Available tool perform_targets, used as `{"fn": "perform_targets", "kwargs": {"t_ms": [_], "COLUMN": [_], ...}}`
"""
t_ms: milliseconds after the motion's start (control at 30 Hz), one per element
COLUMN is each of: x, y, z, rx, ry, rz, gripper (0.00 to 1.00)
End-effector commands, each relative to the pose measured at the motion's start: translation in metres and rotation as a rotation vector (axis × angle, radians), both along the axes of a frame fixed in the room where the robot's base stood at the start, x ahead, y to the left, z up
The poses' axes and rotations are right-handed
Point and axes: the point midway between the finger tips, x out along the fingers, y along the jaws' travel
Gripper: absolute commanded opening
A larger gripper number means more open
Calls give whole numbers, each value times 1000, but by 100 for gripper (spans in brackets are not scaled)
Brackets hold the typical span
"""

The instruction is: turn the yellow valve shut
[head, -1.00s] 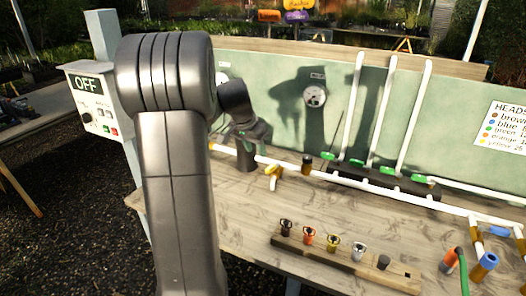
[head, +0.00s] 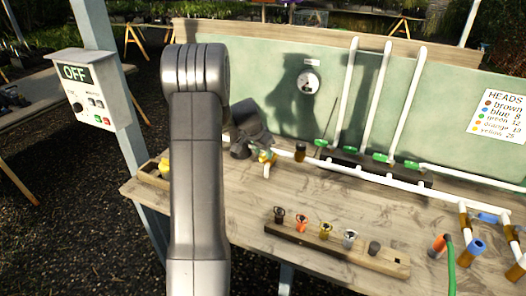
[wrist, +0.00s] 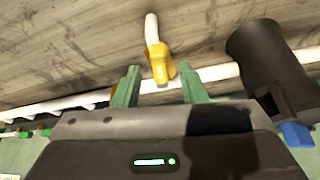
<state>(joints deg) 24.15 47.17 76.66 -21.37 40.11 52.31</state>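The yellow valve (wrist: 158,62) sits on a white pipe, and a white spout runs up from it in the wrist view. In the head view the valve (head: 267,158) is at the left part of the bench, partly covered by my gripper. My gripper (wrist: 159,72) is open, with one green finger on each side of the valve. Its fingertips reach about level with the yellow body, and gaps show on both sides. I cannot tell whether any finger touches it. My arm hides part of the bench in the head view.
A dark cylinder (wrist: 265,58) stands close to the right of my gripper in the wrist view. A wooden rack (head: 335,250) with several coloured heads lies at the bench front. White upright pipes (head: 398,105), a gauge (head: 309,82) and a box marked OFF (head: 88,92) are around.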

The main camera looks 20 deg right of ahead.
Motion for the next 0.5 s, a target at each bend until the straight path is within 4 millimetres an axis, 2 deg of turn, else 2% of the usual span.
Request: {"fn": "perform_targets", "kwargs": {"t_ms": [167, 400, 433, 500], "x": [2, 2, 2, 2], "y": [-3, -3, -3, -3], "z": [-8, -9, -9, -9], "rx": [0, 0, 0, 0], "ry": [-1, -1, -1, -1], "rz": [0, 0, 0, 0], "gripper": [38, 38, 36, 22]}}
